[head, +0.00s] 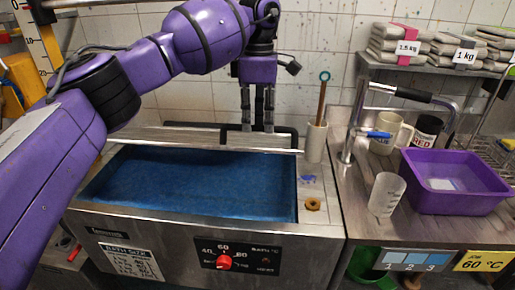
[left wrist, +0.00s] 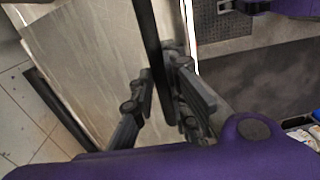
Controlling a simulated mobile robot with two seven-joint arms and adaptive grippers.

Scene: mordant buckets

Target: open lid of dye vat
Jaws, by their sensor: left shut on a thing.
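The dye vat (head: 120,222) is a steel tank in the middle of the head view, with dark blue liquid (head: 195,183) showing in its open top. Its metal lid (head: 160,138) shows as a narrow strip along the back of the opening, raised off it. A black bar handle (head: 291,131) is on the lid. My left gripper (head: 257,128) points down at the handle and is shut on it. In the left wrist view the fingers (left wrist: 165,105) close around the black handle bar (left wrist: 150,45), beside the pale lid panel (left wrist: 85,60). My right gripper is not in view.
A brown stick stands in a white holder (head: 315,143) right of the lid. A red knob (head: 224,262) is on the vat's front. The right counter holds a purple basin (head: 455,185), a clear beaker (head: 386,195), mugs and a tap. A tiled wall (head: 310,60) is close behind.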

